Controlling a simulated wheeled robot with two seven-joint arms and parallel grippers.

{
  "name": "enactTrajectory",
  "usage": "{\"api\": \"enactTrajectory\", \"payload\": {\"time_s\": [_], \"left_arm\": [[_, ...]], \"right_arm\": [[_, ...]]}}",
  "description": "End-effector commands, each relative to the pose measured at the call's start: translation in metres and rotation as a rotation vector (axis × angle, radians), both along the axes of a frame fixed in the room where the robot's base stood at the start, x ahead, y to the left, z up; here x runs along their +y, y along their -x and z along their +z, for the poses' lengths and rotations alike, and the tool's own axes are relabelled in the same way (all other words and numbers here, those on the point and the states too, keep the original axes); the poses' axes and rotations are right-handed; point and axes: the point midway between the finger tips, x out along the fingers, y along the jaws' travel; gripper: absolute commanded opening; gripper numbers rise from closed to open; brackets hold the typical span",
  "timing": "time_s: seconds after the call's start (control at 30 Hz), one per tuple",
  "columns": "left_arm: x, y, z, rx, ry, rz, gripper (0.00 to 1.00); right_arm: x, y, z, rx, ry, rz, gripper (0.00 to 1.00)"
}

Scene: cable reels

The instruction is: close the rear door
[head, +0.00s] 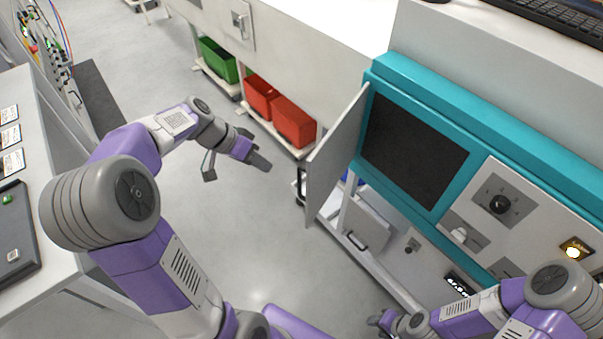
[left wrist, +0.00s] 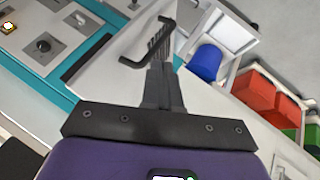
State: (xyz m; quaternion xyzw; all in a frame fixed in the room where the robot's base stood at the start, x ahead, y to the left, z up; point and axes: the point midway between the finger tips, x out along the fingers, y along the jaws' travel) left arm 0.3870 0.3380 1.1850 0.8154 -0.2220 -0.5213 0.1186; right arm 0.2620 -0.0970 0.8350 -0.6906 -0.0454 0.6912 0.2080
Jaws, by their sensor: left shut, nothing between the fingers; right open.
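A light grey door panel (head: 335,160) stands swung open at the left end of the teal-framed console (head: 455,115) in the head view. In the left wrist view the door (left wrist: 112,70) fills the middle and carries a black bar handle (left wrist: 136,62). My left gripper (head: 262,163) is shut and empty, in the air left of the door. In the left wrist view its fingers (left wrist: 162,75) point toward the door and overlap the handle area; contact cannot be told. My right gripper (head: 382,321) is open at the bottom edge, below the console, partly hidden.
Red bins (head: 293,122) and a green bin (head: 218,60) sit low under the counter behind the door. A blue container (left wrist: 205,62) stands in a white compartment by the door. A bench (head: 60,130) stands at the left. The floor between is clear.

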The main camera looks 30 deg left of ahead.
Motion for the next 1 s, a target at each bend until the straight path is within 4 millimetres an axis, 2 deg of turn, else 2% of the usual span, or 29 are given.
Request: {"api": "enactTrajectory", "payload": {"time_s": [0.5,0.7,1.0], "left_arm": [[-0.052,-0.034,-0.080,0.007,0.002,-0.005,0.00],[-0.079,-0.032,-0.076,0.004,0.000,-0.004,0.00],[-0.087,-0.032,-0.077,0.004,-0.001,-0.001,0.00]], "right_arm": [[0.000,0.000,-0.002,0.001,0.000,0.000,0.43],[0.000,0.000,0.007,0.000,0.000,0.000,0.43],[0.000,0.000,0.008,0.000,0.000,0.000,0.43]]}}
